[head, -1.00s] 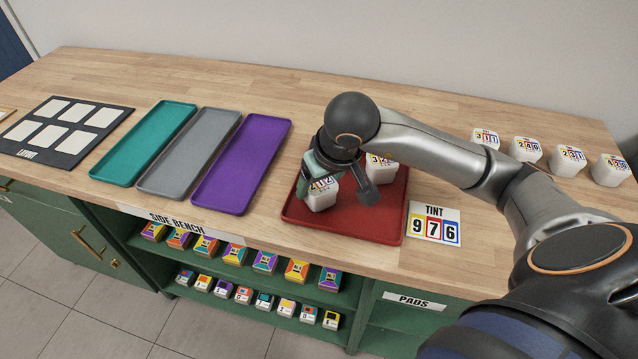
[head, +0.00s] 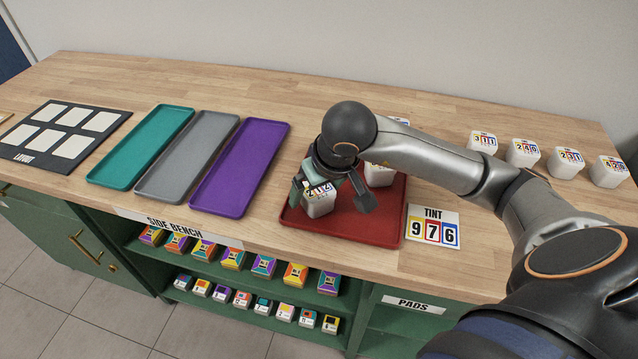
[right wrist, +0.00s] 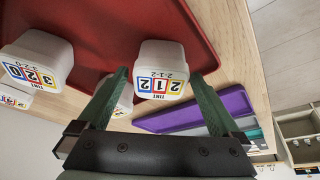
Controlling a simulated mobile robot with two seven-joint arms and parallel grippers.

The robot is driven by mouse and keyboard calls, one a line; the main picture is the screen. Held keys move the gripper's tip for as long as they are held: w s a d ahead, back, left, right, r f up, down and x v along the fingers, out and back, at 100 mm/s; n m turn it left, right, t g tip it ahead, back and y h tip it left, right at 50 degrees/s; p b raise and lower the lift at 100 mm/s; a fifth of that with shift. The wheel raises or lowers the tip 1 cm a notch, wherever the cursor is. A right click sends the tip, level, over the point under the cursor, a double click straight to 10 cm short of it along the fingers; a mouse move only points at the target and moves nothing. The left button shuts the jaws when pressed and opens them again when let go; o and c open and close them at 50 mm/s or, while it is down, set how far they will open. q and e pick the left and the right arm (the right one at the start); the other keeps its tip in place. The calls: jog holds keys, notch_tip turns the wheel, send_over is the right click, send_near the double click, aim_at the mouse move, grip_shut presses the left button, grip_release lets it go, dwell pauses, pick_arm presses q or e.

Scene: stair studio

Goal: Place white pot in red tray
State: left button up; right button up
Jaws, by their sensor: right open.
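The white pot labelled 212 (head: 319,207) stands in the red tray (head: 385,232), near its left front part. It also shows in the right wrist view (right wrist: 161,52). My right gripper (head: 328,188) is at this pot with its fingers open on either side; the right wrist view shows gaps between pot and fingers. A second white pot (head: 380,177) stands in the tray behind, partly hidden by my arm. In the right wrist view a pot labelled 320 (right wrist: 40,52) stands in the tray, and another pot (right wrist: 125,100) is partly hidden behind a finger. My left gripper is out of view.
Several white pots stand along the right back of the bench, such as the 311 pot (head: 482,141). A TINT 976 card (head: 432,228) lies right of the tray. Purple (head: 240,165), grey (head: 190,155) and teal (head: 142,148) trays lie empty to the left.

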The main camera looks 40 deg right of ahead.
jog(key=shift+r, duration=0.25)
jog(key=p+v, duration=0.1)
jog(key=v, duration=1)
jog(key=shift+s+r, duration=0.15)
jog(key=shift+r, duration=0.25)
